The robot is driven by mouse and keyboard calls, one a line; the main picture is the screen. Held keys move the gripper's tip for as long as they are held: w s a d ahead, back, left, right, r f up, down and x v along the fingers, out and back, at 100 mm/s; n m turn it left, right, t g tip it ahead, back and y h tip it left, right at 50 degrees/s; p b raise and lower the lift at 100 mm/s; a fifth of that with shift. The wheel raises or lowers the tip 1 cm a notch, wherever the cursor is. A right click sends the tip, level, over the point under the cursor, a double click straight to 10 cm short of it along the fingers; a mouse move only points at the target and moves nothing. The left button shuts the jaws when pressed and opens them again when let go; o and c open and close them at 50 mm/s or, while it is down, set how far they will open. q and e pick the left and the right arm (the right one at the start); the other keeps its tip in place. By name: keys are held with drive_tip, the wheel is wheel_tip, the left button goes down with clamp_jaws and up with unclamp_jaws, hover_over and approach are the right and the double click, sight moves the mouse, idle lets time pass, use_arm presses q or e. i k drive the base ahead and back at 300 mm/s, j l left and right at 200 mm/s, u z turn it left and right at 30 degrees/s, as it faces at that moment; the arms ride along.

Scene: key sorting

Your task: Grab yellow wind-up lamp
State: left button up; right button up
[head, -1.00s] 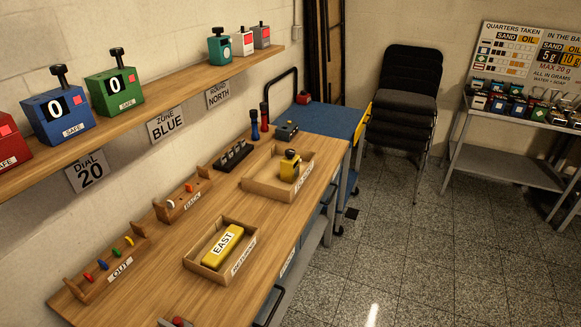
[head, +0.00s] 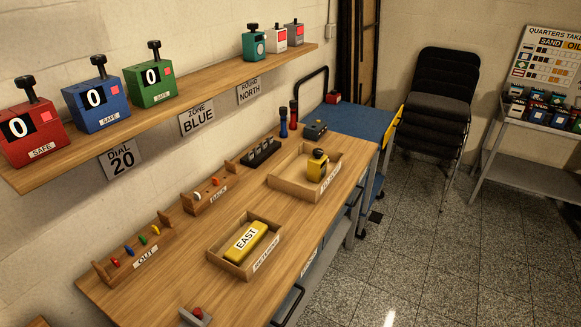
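A yellow wind-up lamp with a black top (head: 317,167) stands upright in the far wooden tray (head: 285,185) on the workbench. I take this to be the lamp; its details are small. A yellow block labelled EAST (head: 246,241) lies in the nearer wooden tray, labelled RETURNS (head: 222,262). Neither of my grippers shows in the head view.
The wooden bench (head: 190,285) runs along the wall, with OUT (head: 150,258) and BACK (head: 210,204) racks at its rear. A shelf (head: 215,88) with coloured boxes hangs above. A blue-topped cart (head: 345,122) stands beyond. The floor (head: 430,240) to the right is clear.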

sight(317, 167)
drive_tip(key=i+l+u, duration=0.4)
drive_tip(key=l, duration=0.2)
drive_tip(key=i+l+u, duration=0.2)
drive_tip(key=l, duration=0.15)
drive_tip(key=i+l+u, duration=0.1)
drive_tip(key=l+u, duration=0.15)
drive_tip(key=l, duration=0.1)
